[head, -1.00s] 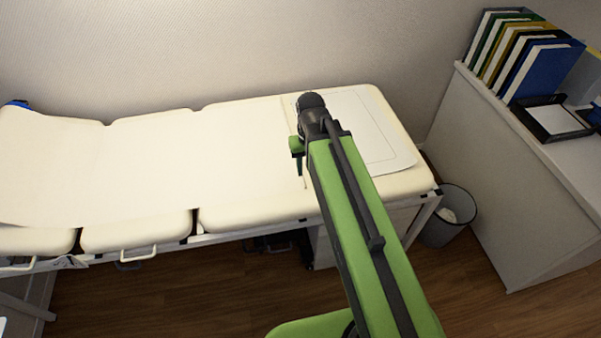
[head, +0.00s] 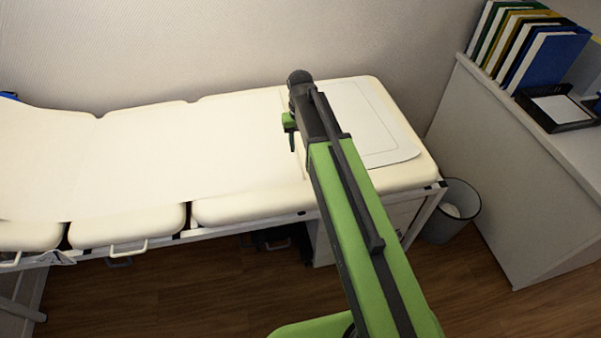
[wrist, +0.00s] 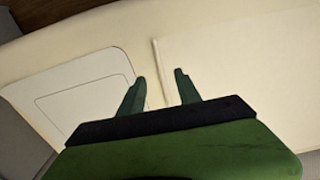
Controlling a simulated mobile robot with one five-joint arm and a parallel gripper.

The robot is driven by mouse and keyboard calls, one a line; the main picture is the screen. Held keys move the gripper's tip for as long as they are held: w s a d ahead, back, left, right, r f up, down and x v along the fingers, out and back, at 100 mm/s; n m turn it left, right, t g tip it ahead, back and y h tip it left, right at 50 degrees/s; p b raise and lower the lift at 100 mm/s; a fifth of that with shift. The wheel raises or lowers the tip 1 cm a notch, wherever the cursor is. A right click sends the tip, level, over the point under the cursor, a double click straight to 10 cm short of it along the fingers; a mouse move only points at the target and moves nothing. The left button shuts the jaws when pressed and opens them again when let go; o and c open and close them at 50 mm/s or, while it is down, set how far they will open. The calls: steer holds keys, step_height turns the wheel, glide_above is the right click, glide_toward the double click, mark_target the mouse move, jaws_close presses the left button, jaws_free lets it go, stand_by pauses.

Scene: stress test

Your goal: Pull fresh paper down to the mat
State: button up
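The white paper (head: 160,150) lies along the padded couch (head: 250,208) and ends to the right at a straight edge near my gripper. It also shows in the wrist view (wrist: 235,80), with a thin raised strip along its end edge. The pale mat (head: 385,150) with an outlined border lies at the couch's right end, partly hidden by my arm. In the wrist view the mat (wrist: 58,82) is left of the paper's edge, with a bare strip between. My gripper (wrist: 160,84) is open and empty; the paper's edge strip lines up between its fingers. Contact cannot be told.
A waste bin (head: 455,210) stands on the floor by the couch's right end. A cabinet (head: 510,170) to the right carries upright binders (head: 525,45) and a paper tray (head: 555,110). A wall runs behind the couch. Bare floor shows in front.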

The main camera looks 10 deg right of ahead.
mark_target(300, 167)
step_height(300, 167, down, 11)
steer(key=b, duration=0.9)
steer(key=shift+r, duration=0.15)
jaws_close()
stand_by(0.6)
